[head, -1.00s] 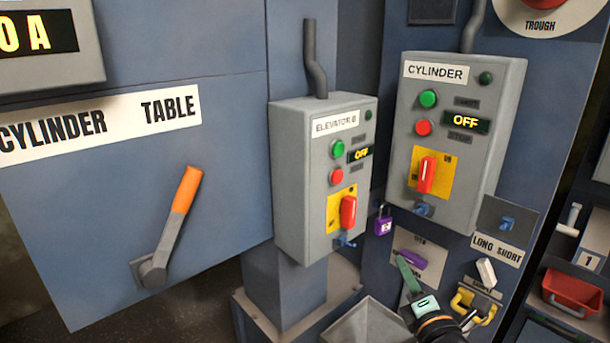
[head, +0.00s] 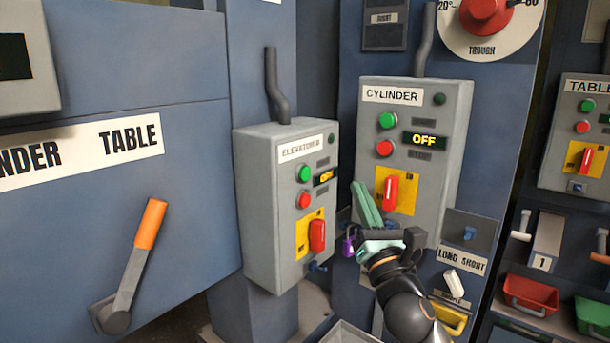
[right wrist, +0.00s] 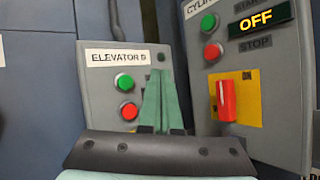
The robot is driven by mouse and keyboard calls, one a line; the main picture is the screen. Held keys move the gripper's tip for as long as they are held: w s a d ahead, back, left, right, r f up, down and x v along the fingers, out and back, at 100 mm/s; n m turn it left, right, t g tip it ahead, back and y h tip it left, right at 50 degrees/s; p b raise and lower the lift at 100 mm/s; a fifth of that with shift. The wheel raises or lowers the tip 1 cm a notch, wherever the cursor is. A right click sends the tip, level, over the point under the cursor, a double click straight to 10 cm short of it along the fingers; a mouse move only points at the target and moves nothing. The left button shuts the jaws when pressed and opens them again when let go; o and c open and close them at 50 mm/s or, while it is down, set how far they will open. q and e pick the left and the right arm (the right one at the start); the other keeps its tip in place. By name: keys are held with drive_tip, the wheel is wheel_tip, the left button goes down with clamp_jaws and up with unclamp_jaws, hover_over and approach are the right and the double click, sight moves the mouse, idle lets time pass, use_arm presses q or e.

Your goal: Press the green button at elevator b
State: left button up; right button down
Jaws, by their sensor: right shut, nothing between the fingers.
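The grey elevator b box (head: 262,205) stands left of centre in the head view. Its green button (head: 304,173) is above a red button (head: 304,200), beside a small display that is partly cut from view. In the right wrist view the green button (right wrist: 124,82) shows left of my fingers, under the "ELEVATOR B" label (right wrist: 113,58). My right gripper (head: 362,190) is shut and empty, its green fingers pointing up, to the right of the elevator box and in front of the cylinder box. In the right wrist view the fingers (right wrist: 161,85) hide the box's right part. My left gripper is not in view.
The cylinder box (head: 455,125) reads OFF and stands right of the elevator box, with its own green button (head: 387,121). A purple padlock (head: 349,244) hangs near my right gripper. An orange-handled lever (head: 148,230) is at left. Red and green bins (head: 530,293) are at right.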

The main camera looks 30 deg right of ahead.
drive_tip(key=b, duration=0.2)
approach(310, 170)
wheel_tip(310, 170, up, 3)
drive_tip(key=w+d, duration=0.2)
drive_tip(key=d, duration=0.1)
drive_tip(key=shift+w+a, duration=0.2)
drive_tip(key=shift+w, duration=0.3)
drive_tip(key=shift+w+a, duration=0.2)
drive_tip(key=shift+w, duration=0.25)
idle(0.9)
drive_tip(key=shift+w+a, duration=0.2)
drive_tip(key=shift+w, duration=0.2)
drive_tip(key=shift+w+a, duration=0.15)
drive_tip(key=shift+w, duration=0.25)
idle(0.7)
idle(0.4)
drive_tip(key=shift+s+d+p, duration=0.35)
drive_tip(key=shift+s+p, duration=0.25)
drive_tip(key=shift+s, duration=0.2)
